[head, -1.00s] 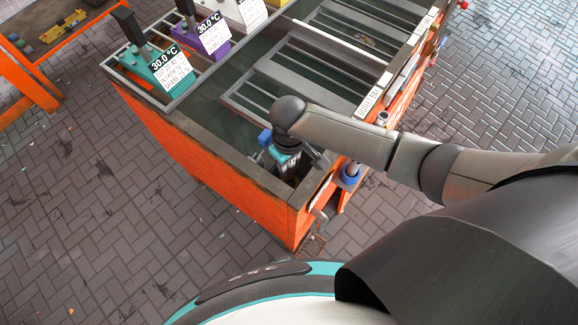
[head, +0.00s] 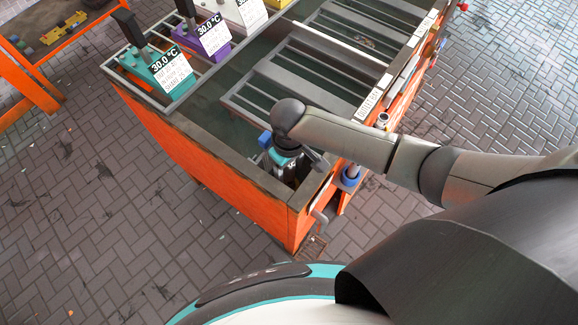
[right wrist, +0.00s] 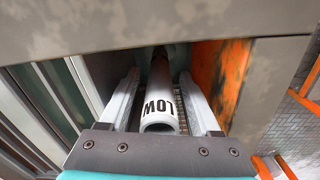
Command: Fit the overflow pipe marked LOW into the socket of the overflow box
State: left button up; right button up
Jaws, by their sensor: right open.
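In the head view my right gripper (head: 287,172) points down inside the near corner of the orange tank, and my wrist hides the pipe and most of that corner. My left gripper is not in view.
The tank's grey rim (head: 230,157) and orange wall (right wrist: 227,72) are close around my right gripper. Slatted grey frames (head: 300,80) lie across the tank. Teal (head: 160,72) and purple (head: 208,40) units with 30.0 °C labels stand at the far left. The paved floor is open.

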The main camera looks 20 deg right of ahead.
notch_tip(320, 180, up, 12)
jog(key=p, duration=0.3)
jog(key=shift+r+p, duration=0.1)
jog(key=shift+p, duration=0.2)
